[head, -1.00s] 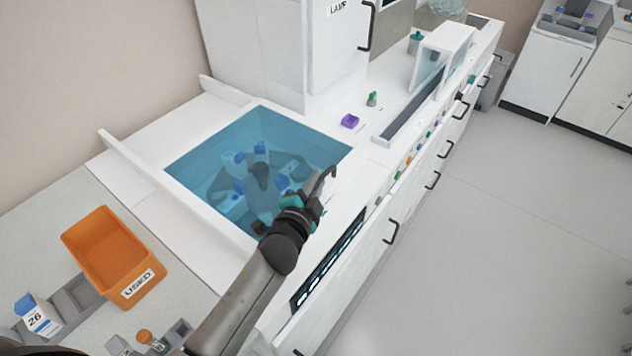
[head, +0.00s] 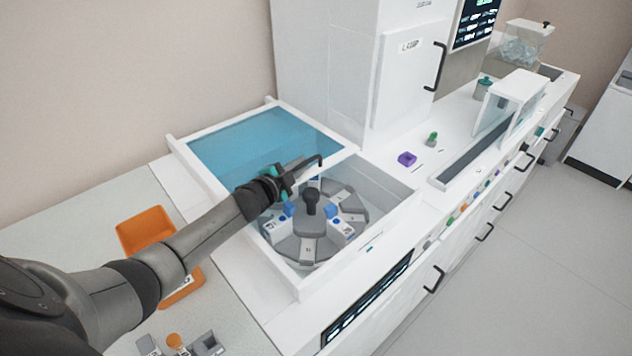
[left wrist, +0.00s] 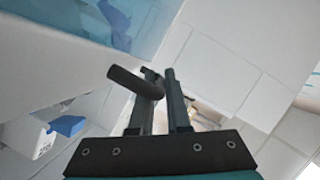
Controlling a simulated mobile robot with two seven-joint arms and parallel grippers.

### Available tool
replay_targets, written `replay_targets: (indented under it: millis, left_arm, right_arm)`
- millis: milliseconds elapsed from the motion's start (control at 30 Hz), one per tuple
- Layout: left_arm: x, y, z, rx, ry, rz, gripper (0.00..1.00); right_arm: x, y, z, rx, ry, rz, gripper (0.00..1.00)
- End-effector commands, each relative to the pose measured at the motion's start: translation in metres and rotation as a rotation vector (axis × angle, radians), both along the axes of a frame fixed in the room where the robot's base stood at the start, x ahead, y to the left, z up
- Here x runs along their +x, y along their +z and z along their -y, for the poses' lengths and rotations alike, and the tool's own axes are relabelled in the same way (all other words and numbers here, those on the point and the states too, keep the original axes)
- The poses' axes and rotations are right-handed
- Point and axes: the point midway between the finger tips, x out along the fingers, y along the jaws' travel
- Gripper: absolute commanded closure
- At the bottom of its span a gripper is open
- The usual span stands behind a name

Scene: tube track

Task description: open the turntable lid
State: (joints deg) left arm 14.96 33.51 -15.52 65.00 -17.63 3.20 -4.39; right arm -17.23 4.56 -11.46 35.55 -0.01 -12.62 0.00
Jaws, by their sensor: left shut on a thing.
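The turntable lid (head: 262,143) is a blue see-through panel in a white frame. In the head view it lies slid back toward the wall, off the well. The grey turntable (head: 308,232) shows uncovered in the well, with a dark centre knob and several blue-and-white boxes on it. My left gripper (head: 297,174) is shut on the lid's dark handle (head: 319,160) at the lid's near edge. The handle (left wrist: 135,82) also shows between the fingers in the left wrist view, with the blue lid at upper left. My right gripper is not in view.
An orange bin (head: 146,228) stands on the counter at left, partly behind my left arm. A purple block (head: 407,159) and a green-topped item (head: 432,139) sit on the white counter right of the well. A tall white cabinet (head: 335,65) stands behind.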

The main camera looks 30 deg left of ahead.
Motion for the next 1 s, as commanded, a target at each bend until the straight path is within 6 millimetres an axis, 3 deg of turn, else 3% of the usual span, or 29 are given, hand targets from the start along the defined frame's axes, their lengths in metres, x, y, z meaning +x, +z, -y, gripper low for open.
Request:
replay_targets:
  millis: [200, 567, 600, 800, 1000]
  left_arm:
    - [0.0058, 0.0002, -0.0145, 0.000, -0.002, 0.001, 1.00]
    - [0.0060, 0.0003, -0.0151, -0.002, -0.003, 0.001, 1.00]
    - [0.0060, 0.0003, -0.0150, -0.002, -0.003, 0.001, 0.82]
    - [0.0060, 0.0001, -0.0148, -0.001, -0.002, 0.000, 0.59]
    - [0.0058, -0.0002, -0.0146, -0.001, -0.002, 0.000, 0.55]
  right_arm:
    - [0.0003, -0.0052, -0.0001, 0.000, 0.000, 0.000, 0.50]
    - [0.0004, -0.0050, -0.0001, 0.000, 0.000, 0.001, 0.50]
    - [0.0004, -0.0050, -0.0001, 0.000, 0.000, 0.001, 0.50]
    - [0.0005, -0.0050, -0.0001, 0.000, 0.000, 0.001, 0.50]
    - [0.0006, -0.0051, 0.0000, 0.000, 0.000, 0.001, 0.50]
